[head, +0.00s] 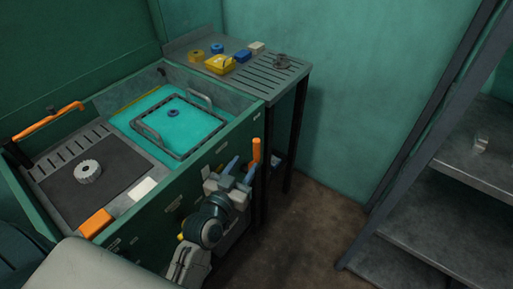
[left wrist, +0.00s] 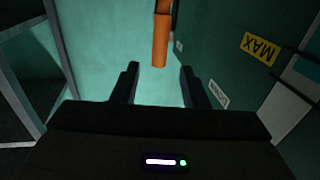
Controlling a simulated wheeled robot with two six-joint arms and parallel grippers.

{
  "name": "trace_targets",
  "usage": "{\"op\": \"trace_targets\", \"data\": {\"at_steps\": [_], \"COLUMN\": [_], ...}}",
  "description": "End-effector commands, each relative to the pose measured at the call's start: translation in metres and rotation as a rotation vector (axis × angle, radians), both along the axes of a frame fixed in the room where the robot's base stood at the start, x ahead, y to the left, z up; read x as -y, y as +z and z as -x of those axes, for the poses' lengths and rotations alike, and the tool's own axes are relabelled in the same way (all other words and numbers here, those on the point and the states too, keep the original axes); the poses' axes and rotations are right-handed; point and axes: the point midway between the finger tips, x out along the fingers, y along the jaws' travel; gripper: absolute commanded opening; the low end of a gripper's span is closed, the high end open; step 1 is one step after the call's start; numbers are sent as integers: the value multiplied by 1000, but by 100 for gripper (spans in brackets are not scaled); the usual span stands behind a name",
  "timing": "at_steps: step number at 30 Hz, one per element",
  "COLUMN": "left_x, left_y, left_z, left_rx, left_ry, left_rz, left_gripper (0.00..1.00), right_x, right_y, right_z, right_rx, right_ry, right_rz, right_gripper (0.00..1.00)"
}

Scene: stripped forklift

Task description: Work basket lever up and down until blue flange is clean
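The basket lever's orange handle (head: 256,150) stands upright at the right front corner of the green wash tank. The wire basket (head: 150,131) sits in the tank's turquoise liquid (head: 190,124). A blue flange (head: 173,113) lies inside the basket; I cannot tell how clean it is. My left gripper (head: 241,168) is open, just left of and below the orange handle. In the left wrist view the handle (left wrist: 160,40) hangs ahead, its end near the gap between the open fingers (left wrist: 159,70), apparently untouched. My right gripper is not in view.
A grey gear (head: 88,171) rests on the dark mat at the left. A slatted side table (head: 262,75) holds a yellow tray (head: 220,64) and small parts. Metal shelves (head: 440,165) stand at the right. The floor between (head: 310,225) is clear.

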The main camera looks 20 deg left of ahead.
Motion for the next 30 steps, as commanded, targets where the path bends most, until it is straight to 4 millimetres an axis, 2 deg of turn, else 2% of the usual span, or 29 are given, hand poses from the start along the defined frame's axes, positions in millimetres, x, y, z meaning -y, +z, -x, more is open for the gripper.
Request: {"op": "trace_targets", "data": {"at_steps": [6, 12, 18, 26, 30], "left_x": [4, 6, 7, 7, 7], "left_y": [4, 2, 0, 0, 0], "left_z": [-43, -73, -86, -87, -87], "left_rx": [0, -2, -3, -3, -3], "left_ry": [0, 0, 0, 1, 1], "left_rz": [1, 0, 0, 0, 0], "left_gripper": [40, 40, 40, 40, 14], "right_x": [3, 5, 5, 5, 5], "right_y": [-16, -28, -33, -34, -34], "right_z": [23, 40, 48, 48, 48], "right_rx": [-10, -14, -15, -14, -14], "right_ry": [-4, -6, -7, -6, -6], "right_rz": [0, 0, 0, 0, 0], "right_gripper": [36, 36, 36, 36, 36]}}
